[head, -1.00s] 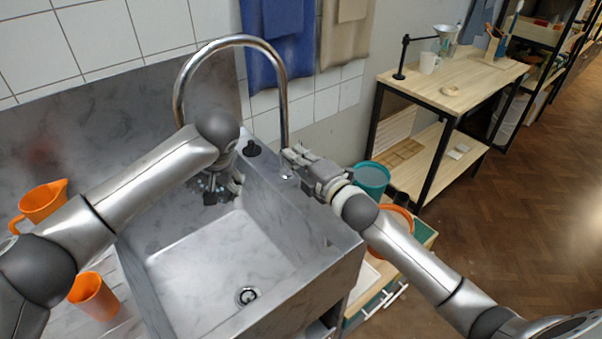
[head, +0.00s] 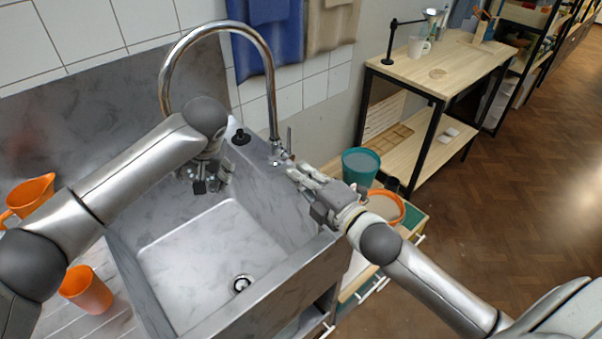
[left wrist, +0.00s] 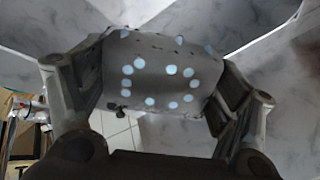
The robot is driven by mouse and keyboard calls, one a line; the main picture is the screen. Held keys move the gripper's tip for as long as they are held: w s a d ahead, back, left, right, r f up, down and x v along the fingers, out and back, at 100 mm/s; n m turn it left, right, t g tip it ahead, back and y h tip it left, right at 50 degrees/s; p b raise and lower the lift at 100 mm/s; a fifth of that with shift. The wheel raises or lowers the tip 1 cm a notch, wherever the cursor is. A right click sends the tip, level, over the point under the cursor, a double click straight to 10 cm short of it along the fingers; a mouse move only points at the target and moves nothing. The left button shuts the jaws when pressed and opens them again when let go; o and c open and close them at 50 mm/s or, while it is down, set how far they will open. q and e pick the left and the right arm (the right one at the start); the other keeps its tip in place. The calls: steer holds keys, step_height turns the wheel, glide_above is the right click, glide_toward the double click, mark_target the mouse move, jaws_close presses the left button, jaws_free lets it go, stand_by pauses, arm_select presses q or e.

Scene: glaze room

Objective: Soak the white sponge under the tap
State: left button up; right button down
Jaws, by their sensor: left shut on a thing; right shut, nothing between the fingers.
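The tap (head: 270,72) is a tall chrome gooseneck at the back right of the stone sink (head: 185,250). Its small lever (head: 289,139) stands upright beside its base. The spout end is hidden behind my left arm, so I cannot tell if water runs. My left gripper (head: 211,181) is low over the back of the basin. In the left wrist view it is shut on the sponge (left wrist: 160,72), which looks grey in shade and carries pale blue dots. My right gripper (head: 291,172) is shut and empty, just in front of the tap base.
An orange jug (head: 30,197) and an orange cup (head: 87,290) stand left of the sink. A teal bucket (head: 360,168) and an orange bowl (head: 385,204) are beside my right gripper. A wooden workbench (head: 440,70) stands at the back right. The basin front is clear.

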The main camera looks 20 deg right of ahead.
stand_by(0.3)
arm_select(q)
steer(key=shift+s+d+r+p, duration=0.1)
steer(key=shift+s+d+p, duration=0.15)
steer(key=shift+s+p, duration=0.4)
steer(key=s+d+p, duration=0.2)
steer(key=s+p, duration=0.2)
steer(key=s, duration=0.2)
steer(key=shift+s, duration=0.2)
stand_by(0.9)
